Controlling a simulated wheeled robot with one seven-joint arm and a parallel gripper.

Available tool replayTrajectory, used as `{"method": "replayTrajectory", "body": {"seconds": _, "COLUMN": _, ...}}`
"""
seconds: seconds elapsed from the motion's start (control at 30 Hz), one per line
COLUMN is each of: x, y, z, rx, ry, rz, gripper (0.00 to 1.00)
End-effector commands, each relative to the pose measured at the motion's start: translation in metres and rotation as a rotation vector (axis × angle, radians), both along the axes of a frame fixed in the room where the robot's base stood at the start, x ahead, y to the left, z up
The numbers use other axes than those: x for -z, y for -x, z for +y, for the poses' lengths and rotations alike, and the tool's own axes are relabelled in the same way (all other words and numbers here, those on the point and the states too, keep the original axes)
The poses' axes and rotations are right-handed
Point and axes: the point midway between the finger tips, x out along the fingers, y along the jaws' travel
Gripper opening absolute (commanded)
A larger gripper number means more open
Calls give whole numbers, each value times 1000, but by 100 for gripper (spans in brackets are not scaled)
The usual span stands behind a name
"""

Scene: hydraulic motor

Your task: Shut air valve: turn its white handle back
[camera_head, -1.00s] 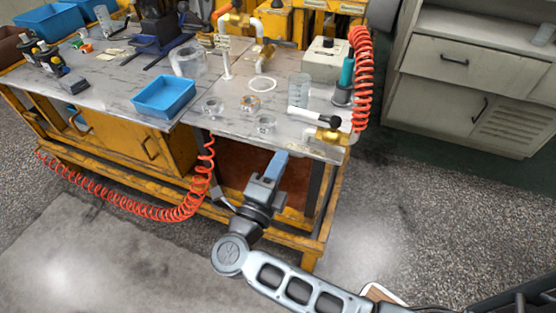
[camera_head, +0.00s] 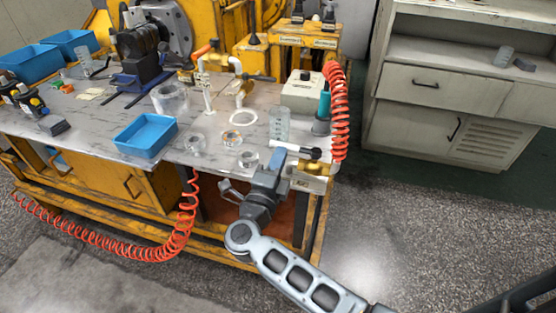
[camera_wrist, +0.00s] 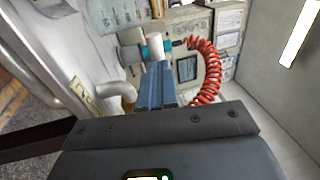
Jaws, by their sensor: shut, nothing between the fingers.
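The air valve's white handle (camera_head: 290,147), with a black end, lies crosswise at the front right corner of the workbench in the head view. A brass valve body (camera_head: 314,169) sits just below it, on the bench's front side. My gripper (camera_head: 277,156) points up at the handle's left part, its blue fingers shut and empty. They overlap the handle in the picture; I cannot tell whether they touch it. In the wrist view my shut fingers (camera_wrist: 157,88) point toward a white cylinder with teal beside it, and I cannot tell if that is the handle.
A coiled red hose (camera_head: 338,110) hangs at the bench's right end, near a teal-handled tool (camera_head: 324,103). A clear beaker (camera_head: 279,124), glass-like rings and a blue tray (camera_head: 146,136) stand on the bench. A grey cabinet (camera_head: 450,90) is behind right. Floor right of the bench is free.

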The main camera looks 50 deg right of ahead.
Motion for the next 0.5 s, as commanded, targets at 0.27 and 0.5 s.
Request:
{"method": "replayTrajectory", "body": {"seconds": 0.27, "x": 1, "y": -2, "z": -1, "rx": 21, "ry": 0, "rz": 0, "gripper": 0}}
{"method": "replayTrajectory", "body": {"seconds": 0.5, "x": 2, "y": -10, "z": -9, "rx": 135, "ry": 0, "rz": -3, "gripper": 0}}
